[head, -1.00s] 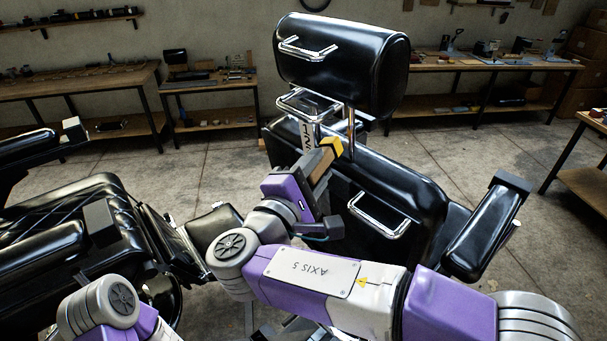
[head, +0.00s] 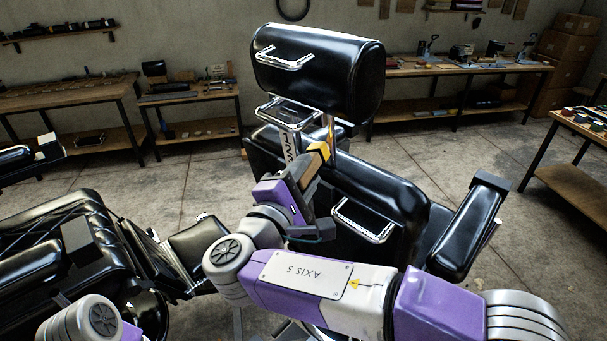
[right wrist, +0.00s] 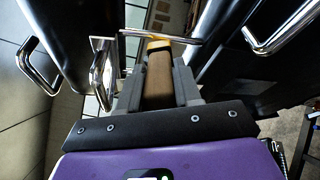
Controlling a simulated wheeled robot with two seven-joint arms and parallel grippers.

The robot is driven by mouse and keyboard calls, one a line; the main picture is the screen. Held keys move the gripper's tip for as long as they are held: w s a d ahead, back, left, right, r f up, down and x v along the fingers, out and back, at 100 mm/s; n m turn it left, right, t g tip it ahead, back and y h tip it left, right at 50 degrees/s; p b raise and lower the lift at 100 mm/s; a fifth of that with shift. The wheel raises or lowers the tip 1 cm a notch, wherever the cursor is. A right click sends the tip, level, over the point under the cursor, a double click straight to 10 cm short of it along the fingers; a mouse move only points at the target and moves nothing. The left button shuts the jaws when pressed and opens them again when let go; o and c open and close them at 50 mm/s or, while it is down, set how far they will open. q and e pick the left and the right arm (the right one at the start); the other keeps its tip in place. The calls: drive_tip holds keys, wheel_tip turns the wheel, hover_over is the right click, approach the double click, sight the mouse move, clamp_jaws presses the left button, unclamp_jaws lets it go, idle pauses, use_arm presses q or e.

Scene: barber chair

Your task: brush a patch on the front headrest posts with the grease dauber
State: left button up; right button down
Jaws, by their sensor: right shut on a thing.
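The black padded headrest (head: 320,72) stands above the chair back (head: 375,190) on chrome posts. One post (head: 331,132) shows bare at the right; the other stands to its left, beside a plate with lettering (head: 289,143). My right gripper (head: 307,172) is shut on the grease dauber (head: 319,151), which has a yellow collar and a wooden handle. Its far end is close to the right post; contact cannot be told. In the right wrist view the dauber handle (right wrist: 158,82) sits between the fingers, its tip hidden near a chrome bar (right wrist: 165,35). My left gripper is out of view.
Chrome handles stick out from the headrest (head: 284,60) and the chair back (head: 362,222), close to my right arm. A second black chair (head: 60,240) fills the lower left. Workbenches (head: 455,70) line the back wall. Open floor lies between.

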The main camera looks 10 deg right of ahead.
drive_tip(key=shift+w+d+f+b, duration=0.1)
drive_tip(key=shift+w+d+b, duration=0.05)
drive_tip(key=shift+w+d, duration=0.3)
drive_tip(key=shift+w+d+f+b, duration=0.15)
drive_tip(key=shift+w+d, duration=0.1)
drive_tip(key=shift+d, duration=0.3)
drive_tip(key=shift+r, duration=0.1)
